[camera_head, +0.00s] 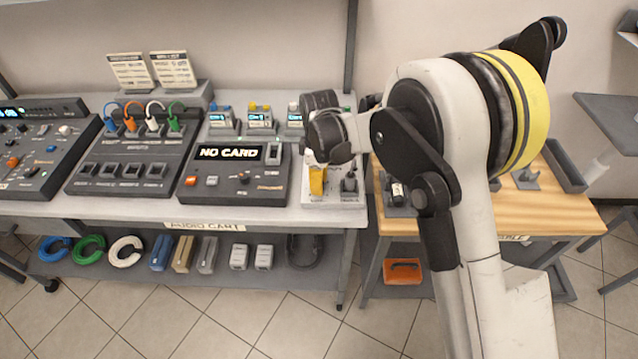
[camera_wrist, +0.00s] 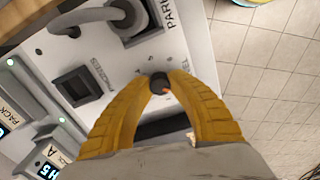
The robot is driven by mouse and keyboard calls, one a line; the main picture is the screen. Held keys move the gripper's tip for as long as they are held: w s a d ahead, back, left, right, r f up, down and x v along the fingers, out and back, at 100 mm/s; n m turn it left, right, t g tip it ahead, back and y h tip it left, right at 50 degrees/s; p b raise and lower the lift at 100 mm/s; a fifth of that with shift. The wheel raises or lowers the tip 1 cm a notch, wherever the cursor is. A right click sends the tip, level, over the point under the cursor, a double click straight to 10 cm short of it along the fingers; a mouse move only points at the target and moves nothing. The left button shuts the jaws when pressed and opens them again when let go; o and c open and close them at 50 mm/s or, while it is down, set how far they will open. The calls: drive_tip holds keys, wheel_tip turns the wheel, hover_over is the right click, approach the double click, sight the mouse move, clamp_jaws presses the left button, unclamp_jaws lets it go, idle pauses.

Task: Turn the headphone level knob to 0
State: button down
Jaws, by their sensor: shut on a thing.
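My gripper (camera_wrist: 160,88) has its two yellow fingers closed around a small dark knob, the headphone level knob (camera_wrist: 158,80). An orange mark shows on the knob between the fingertips. The knob stands on a light panel (camera_wrist: 182,60), beside a dark square socket (camera_wrist: 76,86) with a label. Its scale cannot be read, so its setting is unclear. In the head view my gripper (camera_head: 317,181) points down at the white panel (camera_head: 340,198) at the cart's right end. The knob is hidden there.
A cable in a round fitting (camera_wrist: 128,16) is near the "PARK" lettering. A recorder reading "NO CARD" (camera_head: 215,190) stands left of the panel. Small card packs with lit screens (camera_head: 261,118) sit behind it. A wooden-topped table (camera_head: 540,215) adjoins on the right.

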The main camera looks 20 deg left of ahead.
idle(0.3)
drive_tip(key=c, duration=1.2)
unclamp_jaws()
wheel_tip(320, 180, up, 12)
